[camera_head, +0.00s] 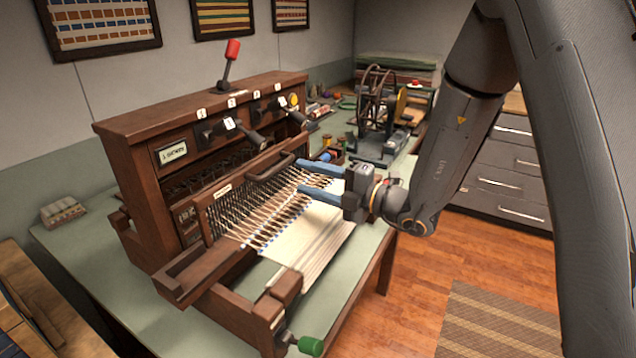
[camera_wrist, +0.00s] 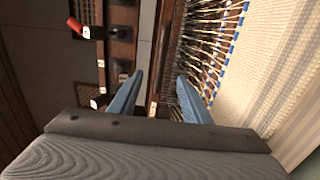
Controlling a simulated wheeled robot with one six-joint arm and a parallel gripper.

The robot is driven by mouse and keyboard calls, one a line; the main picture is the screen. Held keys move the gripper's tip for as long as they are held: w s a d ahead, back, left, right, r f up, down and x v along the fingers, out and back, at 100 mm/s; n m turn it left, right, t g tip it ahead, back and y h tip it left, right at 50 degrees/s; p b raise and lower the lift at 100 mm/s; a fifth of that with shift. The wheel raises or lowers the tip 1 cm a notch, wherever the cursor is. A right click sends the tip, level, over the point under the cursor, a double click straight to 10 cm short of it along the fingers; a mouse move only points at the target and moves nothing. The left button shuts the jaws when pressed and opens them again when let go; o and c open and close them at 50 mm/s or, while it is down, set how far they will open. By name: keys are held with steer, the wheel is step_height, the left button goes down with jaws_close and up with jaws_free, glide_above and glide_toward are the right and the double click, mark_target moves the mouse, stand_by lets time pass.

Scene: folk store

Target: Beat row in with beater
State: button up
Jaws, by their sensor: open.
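The brown wooden table loom (camera_head: 125,150) stands on a green-topped table. Its beater (camera_head: 228,190) is a wooden-topped frame with a dark handle (camera_head: 270,166) on its top bar. The beater stands at the back of the threads, apart from the cream woven cloth (camera_head: 318,243). My gripper (camera_head: 301,176) is open and empty, with its blue fingers pointing left toward the handle from above the threads. In the wrist view the blue fingers (camera_wrist: 160,76) are apart, with a wooden bar between them. Whether they touch the handle I cannot tell. The cloth (camera_wrist: 268,75) also shows there.
Black levers (camera_head: 250,138) stick out of the loom's front, and a red-knobbed lever (camera_head: 230,60) rises from its top. A green knob (camera_head: 310,345) is at the near corner. A dark wheeled device (camera_head: 375,115) stands behind my gripper.

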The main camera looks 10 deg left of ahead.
steer(key=shift+x, duration=3.6)
jaws_close()
steer(key=p, duration=0.3)
glide_toward(279, 169)
steer(key=shift+v, duration=1.2)
steer(key=shift+s, duration=0.1)
